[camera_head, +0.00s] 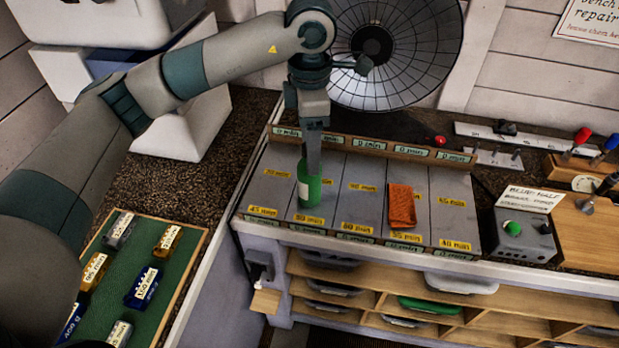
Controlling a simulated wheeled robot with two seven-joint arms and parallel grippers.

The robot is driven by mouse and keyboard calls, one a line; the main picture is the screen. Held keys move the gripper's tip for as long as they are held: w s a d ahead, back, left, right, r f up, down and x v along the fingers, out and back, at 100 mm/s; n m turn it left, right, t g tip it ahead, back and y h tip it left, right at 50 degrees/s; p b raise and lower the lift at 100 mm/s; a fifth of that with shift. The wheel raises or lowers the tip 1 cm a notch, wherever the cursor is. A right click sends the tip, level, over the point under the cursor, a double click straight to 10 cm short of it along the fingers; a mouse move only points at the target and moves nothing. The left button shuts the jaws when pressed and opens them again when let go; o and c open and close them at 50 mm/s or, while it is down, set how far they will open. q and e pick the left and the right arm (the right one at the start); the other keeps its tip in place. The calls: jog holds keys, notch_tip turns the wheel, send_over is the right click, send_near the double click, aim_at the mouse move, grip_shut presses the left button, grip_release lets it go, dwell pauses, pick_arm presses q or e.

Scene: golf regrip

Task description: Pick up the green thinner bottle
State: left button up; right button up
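The green thinner bottle (311,194), with a pale label on its left side, stands upright on the grey slotted board, in the second lane from the left. My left gripper (313,168) points straight down at the bottle, its fingers overlapping the bottle's top and hiding the cap and neck. I see the fingers nearly edge-on, so I cannot tell whether they are closed on it. My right gripper is not in view.
A green tray (172,268) with several labelled small items is at lower left. A grey box with a green button (525,237) stands right. A large dish-shaped fan (410,45) is behind.

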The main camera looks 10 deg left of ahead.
pick_arm(q)
jog(key=shift+f+p, duration=0.35)
jog(key=shift+p, duration=0.2)
jog(key=shift+f+p, duration=0.7)
jog(key=shift+p, duration=0.05)
notch_tip(320, 180, down, 2)
jog(key=shift+a+p, duration=0.1)
jog(key=shift+p, duration=0.45)
jog(key=shift+f, duration=0.55)
jog(key=c, duration=1.5)
